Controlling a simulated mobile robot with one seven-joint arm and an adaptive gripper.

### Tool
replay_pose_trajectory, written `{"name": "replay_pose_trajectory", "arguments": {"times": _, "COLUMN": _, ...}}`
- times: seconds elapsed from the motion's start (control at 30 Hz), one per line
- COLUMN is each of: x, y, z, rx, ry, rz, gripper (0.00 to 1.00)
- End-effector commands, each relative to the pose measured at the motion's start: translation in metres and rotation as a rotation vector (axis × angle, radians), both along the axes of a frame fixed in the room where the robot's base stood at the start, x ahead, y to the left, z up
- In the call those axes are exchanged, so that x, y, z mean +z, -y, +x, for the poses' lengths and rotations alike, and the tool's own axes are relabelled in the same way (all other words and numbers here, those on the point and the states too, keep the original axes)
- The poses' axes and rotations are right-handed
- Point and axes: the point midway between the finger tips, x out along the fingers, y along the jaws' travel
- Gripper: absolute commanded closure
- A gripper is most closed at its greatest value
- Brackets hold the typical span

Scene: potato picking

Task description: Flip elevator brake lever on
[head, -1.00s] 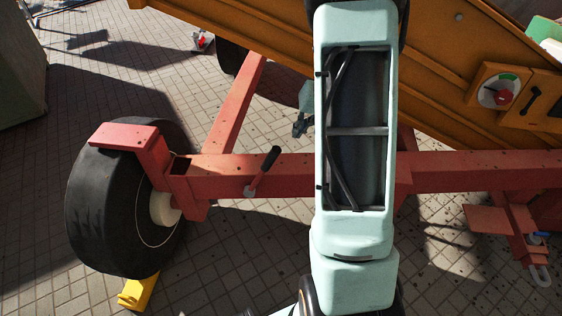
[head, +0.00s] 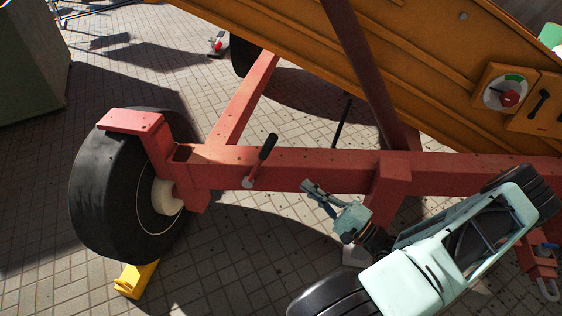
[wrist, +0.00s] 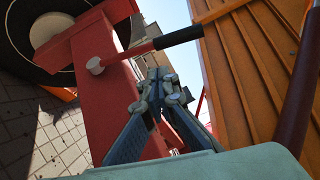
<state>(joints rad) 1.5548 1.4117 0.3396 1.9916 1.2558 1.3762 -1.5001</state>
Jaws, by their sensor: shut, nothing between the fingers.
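The brake lever (head: 264,157) is a short red rod with a black grip, fixed by a pale pivot to the red axle beam (head: 330,171) of the elevator. It tilts up and to the right in the head view. In the wrist view the lever (wrist: 180,37) points right from its pivot, above my fingertips. My gripper (head: 308,187) is in front of the beam, to the right of the lever and apart from it. In the wrist view my gripper's fingers (wrist: 162,80) are together with nothing between them.
A black wheel (head: 125,200) stands at the beam's left end, with a yellow chock (head: 136,279) at its foot. Open paving lies below and left of my gripper.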

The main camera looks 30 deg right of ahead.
Motion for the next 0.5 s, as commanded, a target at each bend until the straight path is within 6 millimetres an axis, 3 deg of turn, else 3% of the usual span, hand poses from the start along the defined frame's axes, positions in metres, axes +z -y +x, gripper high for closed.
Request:
{"name": "replay_pose_trajectory", "arguments": {"times": 0.2, "x": 0.014, "y": 0.023, "z": -0.005, "rx": -0.131, "ry": 0.097, "rz": 0.054, "gripper": 1.0}}
{"name": "replay_pose_trajectory", "arguments": {"times": 0.5, "x": 0.015, "y": 0.025, "z": -0.005, "rx": -0.137, "ry": 0.102, "rz": 0.055, "gripper": 1.0}}
